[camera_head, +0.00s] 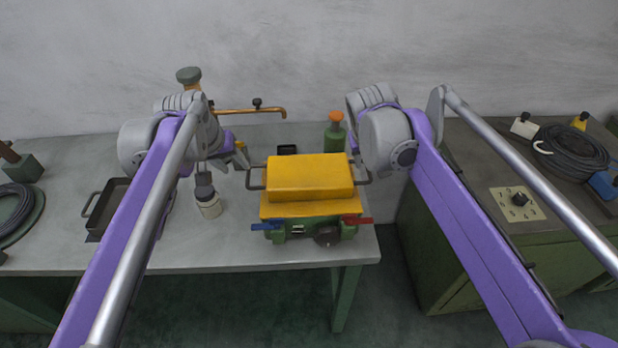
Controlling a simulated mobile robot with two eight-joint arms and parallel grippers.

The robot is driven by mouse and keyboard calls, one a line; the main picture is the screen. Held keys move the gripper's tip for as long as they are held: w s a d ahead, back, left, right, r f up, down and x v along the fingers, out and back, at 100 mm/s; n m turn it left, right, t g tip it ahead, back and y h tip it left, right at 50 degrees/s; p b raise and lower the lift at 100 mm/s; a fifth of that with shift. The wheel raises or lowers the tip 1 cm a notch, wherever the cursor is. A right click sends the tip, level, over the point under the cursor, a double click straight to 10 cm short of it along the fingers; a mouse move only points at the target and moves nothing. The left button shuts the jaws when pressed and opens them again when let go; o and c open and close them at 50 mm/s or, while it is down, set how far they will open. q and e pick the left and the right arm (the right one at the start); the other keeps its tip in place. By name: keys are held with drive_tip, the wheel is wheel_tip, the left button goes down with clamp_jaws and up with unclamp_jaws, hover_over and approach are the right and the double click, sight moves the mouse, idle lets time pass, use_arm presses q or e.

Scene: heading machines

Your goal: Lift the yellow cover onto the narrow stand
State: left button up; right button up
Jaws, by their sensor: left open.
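The yellow cover (310,175) is a box with a grey bar handle on its left side (256,178) and right side. It sits over a green machine (312,230) with a yellow upper ledge, near the table's right end. My left gripper (238,160) is open, just behind and left of the cover's left handle; it looks apart from it. My right gripper is mostly hidden behind its own wrist, near the right handle, and its jaws cannot be made out. I cannot clearly pick out a narrow stand.
The grey table (270,256) also holds a pale bottle with a dark top (208,196), a black tray (112,205), a green bottle with an orange cap (335,133) and a copper pipe (250,111). A green cabinet (470,255) stands right, across a floor gap.

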sight(248, 177)
use_arm(q)
drive_tip(key=shift+w+d, duration=0.1)
drive_tip(key=shift+w, duration=0.1)
use_arm(e)
drive_tip(key=shift+w+r, duration=0.1)
drive_tip(key=shift+w, duration=0.1)
use_arm(q)
drive_tip(key=x, duration=1)
drive_tip(key=shift+w+f, duration=0.15)
drive_tip(key=shift+f, duration=0.2)
use_arm(e)
drive_tip(key=x, duration=1)
drive_tip(key=shift+w+d+f, duration=0.15)
drive_tip(key=shift+w+f, duration=0.05)
drive_tip(key=shift+f, duration=0.15)
use_arm(q)
clamp_jaws()
use_arm(e)
clamp_jaws()
use_arm(q)
drive_tip(key=shift+r, duration=0.1)
